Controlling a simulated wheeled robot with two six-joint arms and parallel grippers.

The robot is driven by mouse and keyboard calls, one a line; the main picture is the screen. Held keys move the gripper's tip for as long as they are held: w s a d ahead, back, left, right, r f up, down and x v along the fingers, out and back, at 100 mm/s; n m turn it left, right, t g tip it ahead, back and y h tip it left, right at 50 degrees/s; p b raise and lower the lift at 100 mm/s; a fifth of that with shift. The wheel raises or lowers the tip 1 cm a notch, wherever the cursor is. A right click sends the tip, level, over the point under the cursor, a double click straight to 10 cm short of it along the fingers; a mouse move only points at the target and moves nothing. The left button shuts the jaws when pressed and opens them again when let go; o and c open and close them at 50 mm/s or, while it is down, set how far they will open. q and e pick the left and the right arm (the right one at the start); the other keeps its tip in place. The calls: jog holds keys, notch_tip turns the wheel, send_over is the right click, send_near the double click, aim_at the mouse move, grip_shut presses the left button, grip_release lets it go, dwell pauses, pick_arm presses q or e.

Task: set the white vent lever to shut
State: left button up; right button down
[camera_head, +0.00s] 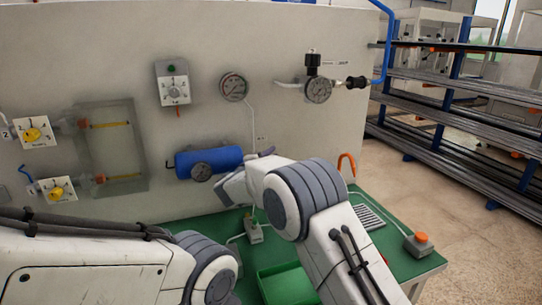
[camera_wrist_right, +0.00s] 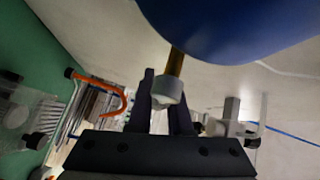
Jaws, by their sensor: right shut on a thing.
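The white vent lever (camera_wrist_right: 167,92) is at the end of this stem. My right gripper (camera_wrist_right: 163,100) is shut on it, with a dark finger on either side. In the head view my right wrist covers the tank's right end and hides the lever. Which way the lever is set cannot be told. My left gripper is out of view.
A rack (camera_head: 455,105) stands right.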

jog(key=shift+s+a+r+n+t+y+b, duration=0.3)
jog(key=shift+a+r+n+t+y+b, duration=0.65)
jog(key=shift+n+t+y+b, duration=1.65)
jog(key=shift+s+a+r+n+t+y+b, duration=0.3)
jog(key=shift+a+r+n+t+y+b, duration=0.65)
jog(key=shift+n+b, duration=3.2)
jog(key=shift+s+a+r+n+t+y+b, duration=0.3)
jog(key=shift+a+r+n+t+y+b, duration=0.6)
jog(key=shift+n+t+y+b, duration=2.3)
jog(key=n+g+h+p, duration=0.1)
jog(key=n+g+h, duration=0.1)
jog(key=g, duration=0.1)
jog(key=shift+a+h, duration=0.1)
jog(key=shift+h, duration=0.15)
jog(key=c, duration=0.8)
grip_release()
jog(key=shift+c, duration=0.2)
